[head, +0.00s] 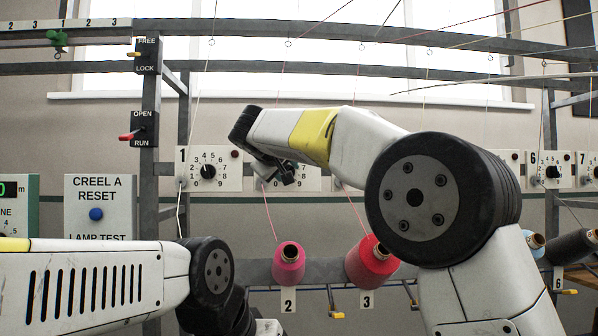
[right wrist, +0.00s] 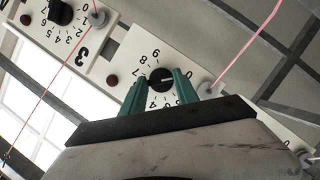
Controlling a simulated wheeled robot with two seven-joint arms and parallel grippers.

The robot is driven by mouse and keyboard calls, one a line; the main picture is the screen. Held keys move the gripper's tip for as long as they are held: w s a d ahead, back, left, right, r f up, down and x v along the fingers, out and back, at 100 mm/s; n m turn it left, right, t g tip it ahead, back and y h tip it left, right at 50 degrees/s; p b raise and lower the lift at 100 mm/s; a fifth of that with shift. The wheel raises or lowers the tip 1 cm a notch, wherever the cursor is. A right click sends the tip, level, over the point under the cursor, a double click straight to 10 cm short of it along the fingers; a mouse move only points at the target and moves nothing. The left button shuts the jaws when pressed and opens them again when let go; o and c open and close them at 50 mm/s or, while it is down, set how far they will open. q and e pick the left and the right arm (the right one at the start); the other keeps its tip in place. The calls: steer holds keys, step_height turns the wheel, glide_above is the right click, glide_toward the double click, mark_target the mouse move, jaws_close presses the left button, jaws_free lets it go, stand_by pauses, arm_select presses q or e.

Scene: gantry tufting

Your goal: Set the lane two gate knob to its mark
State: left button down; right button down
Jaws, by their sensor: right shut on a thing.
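The lane two gate knob (right wrist: 160,80) is a black round knob with a white pointer line on a white numbered dial plate (right wrist: 140,48). In the right wrist view the two green fingers of my right gripper (right wrist: 159,88) are shut on it, one on each side. The pointer line points roughly right in that view. I cannot tell its target mark, and some digits are hidden by the fingers. In the head view my right gripper (head: 284,178) covers the knob, and only parts of the lane two plate (head: 308,180) show.
The lane one dial (head: 208,170) is to the left of the gripper; the lane three dial plate (right wrist: 62,38) is beside it in the wrist view. Below hang a pink cone (head: 289,264) and a red cone (head: 368,262). A pink thread (right wrist: 250,43) runs past the plate.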

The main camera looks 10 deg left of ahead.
steer(key=c, duration=0.9)
jaws_free()
steer(key=shift+f, duration=0.15)
steer(key=v, duration=0.7)
steer(key=shift+s, duration=0.3)
steer(key=s+d+f+m+g, duration=0.1)
steer(key=s+d+f+g, duration=0.1)
steer(key=d+f, duration=0.55)
steer(key=s+d+f+m+g, duration=0.2)
steer(key=s+d+f, duration=0.15)
steer(key=d, duration=0.65)
steer(key=s+d+f+m+g, duration=0.1)
steer(key=d+f+g, duration=0.1)
steer(key=d+f, duration=0.6)
steer(key=s+d+f+m+g, duration=0.1)
steer(key=s+d+f, duration=0.1)
steer(key=s+f, duration=0.3)
steer(key=s+d+f+m+g+y, duration=0.1)
steer(key=s+d+f+m, duration=0.1)
steer(key=s+f, duration=0.3)
steer(key=s+d+f+m+y, duration=0.1)
steer(key=s+d+f, duration=0.3)
steer(key=s, duration=0.4)
steer(key=shift+s+f+m+g, duration=0.1)
steer(key=shift+f+m+g, duration=0.3)
steer(key=shift+f+m, duration=0.1)
